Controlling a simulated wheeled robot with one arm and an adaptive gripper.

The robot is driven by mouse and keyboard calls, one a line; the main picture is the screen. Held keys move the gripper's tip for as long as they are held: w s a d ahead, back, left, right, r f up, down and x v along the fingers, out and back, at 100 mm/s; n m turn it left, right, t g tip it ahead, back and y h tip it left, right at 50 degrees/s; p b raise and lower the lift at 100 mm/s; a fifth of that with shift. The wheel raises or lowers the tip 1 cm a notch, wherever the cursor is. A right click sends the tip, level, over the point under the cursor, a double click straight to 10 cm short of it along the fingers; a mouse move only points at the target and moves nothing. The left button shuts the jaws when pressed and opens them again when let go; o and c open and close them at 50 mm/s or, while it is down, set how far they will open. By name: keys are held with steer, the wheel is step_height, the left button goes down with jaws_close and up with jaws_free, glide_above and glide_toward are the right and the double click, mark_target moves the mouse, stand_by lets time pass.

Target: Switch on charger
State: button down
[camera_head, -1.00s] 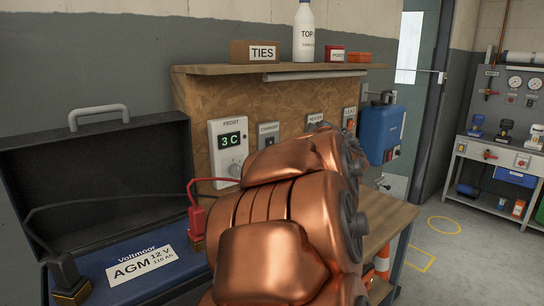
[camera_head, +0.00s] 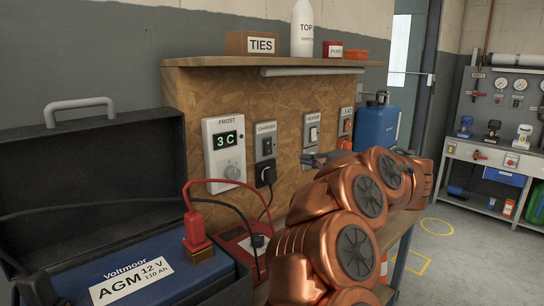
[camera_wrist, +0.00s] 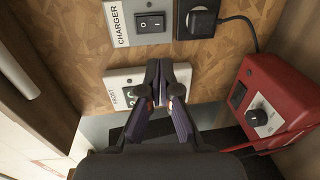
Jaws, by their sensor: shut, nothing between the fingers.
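The charger switch plate (camera_head: 266,138) is on the wood board, between the frost thermostat (camera_head: 224,150) and the heater switch (camera_head: 312,130). The wrist view shows its black rocker switch (camera_wrist: 151,22) near the top; I cannot tell which side is pressed. A black plug (camera_head: 266,174) sits in the socket below it. The red charger (camera_wrist: 268,108) lies on the bench, with a dial. My gripper (camera_wrist: 160,68) is shut and empty, in front of the thermostat in the wrist view and apart from the rocker. In the head view my gripper (camera_head: 308,159) shows right of the plug.
A battery (camera_head: 140,277) in an open dark case stands at the left, with a red clamp (camera_head: 195,220) and cables. A shelf (camera_head: 250,61) with a box and bottle overhangs the board.

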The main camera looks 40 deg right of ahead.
mark_target(269, 153)
steer(key=shift+d, duration=0.1)
steer(key=w, duration=0.4)
steer(key=w+f+p, duration=0.1)
steer(key=w, duration=0.8)
steer(key=shift+w+d+f, duration=0.15)
steer(key=shift+w+f, duration=0.2)
steer(key=shift+w+f+b, duration=0.3)
steer(key=shift+f+b, duration=0.05)
steer(key=shift+b, duration=0.25)
steer(key=shift+r+t, duration=0.3)
steer(key=shift+s, duration=0.1)
steer(key=shift+s+f, duration=0.1)
steer(key=shift+s, duration=0.1)
steer(key=s+f+b, duration=0.1)
steer(key=s, duration=1.2)
steer(key=shift+s+a+f, duration=0.15)
steer(key=shift+a+f, duration=0.05)
steer(key=shift+f, duration=0.1)
